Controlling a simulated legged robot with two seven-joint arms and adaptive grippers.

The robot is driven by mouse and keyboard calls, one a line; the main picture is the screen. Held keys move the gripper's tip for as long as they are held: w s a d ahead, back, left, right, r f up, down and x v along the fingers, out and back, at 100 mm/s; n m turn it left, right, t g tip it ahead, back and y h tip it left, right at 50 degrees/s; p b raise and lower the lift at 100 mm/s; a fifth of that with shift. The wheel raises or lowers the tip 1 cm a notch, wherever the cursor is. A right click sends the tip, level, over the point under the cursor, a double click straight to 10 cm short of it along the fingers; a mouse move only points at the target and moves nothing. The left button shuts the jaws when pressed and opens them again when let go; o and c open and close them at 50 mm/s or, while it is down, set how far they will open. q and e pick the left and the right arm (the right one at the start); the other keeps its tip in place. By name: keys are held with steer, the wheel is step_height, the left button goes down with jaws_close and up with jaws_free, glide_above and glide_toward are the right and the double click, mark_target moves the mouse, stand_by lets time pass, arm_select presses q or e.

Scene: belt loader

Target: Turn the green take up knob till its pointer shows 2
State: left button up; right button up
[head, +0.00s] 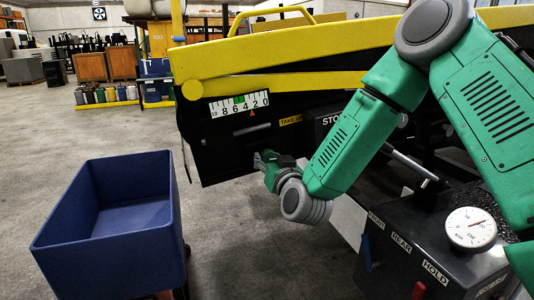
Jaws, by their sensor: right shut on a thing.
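The white scale (239,104), numbered 10 down to 0 from left to right, is on the loader's black end panel. A green patch (239,99) is on its upper part near 6 and 4. A small red-orange pointer (252,113) stands below the scale, between 4 and 2. My right gripper (262,160) is at the panel below the scale, shut on the take up knob, which its fingers and wrist largely hide. My left gripper is not in view.
A blue open bin (115,205) stands at the left on the floor. A black control box (405,240) with a round gauge (471,228) and FRONT, REAR and HOLD labels is at lower right. Yellow loader rails (300,55) run above. Floor between bin and loader is clear.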

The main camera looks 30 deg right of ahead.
steer(key=n, duration=0.1)
steer(key=n+p, duration=0.1)
steer(key=n, duration=0.1)
steer(key=shift+w+r+n, duration=0.1)
steer(key=shift+r+n, duration=0.2)
steer(key=shift+r, duration=0.1)
steer(key=shift+d+n+p, duration=0.1)
steer(key=shift+n+p, duration=0.6)
steer(key=shift+n, duration=1.2)
steer(key=shift+f, duration=0.1)
steer(key=o, duration=1.2)
steer(key=shift+f, duration=0.15)
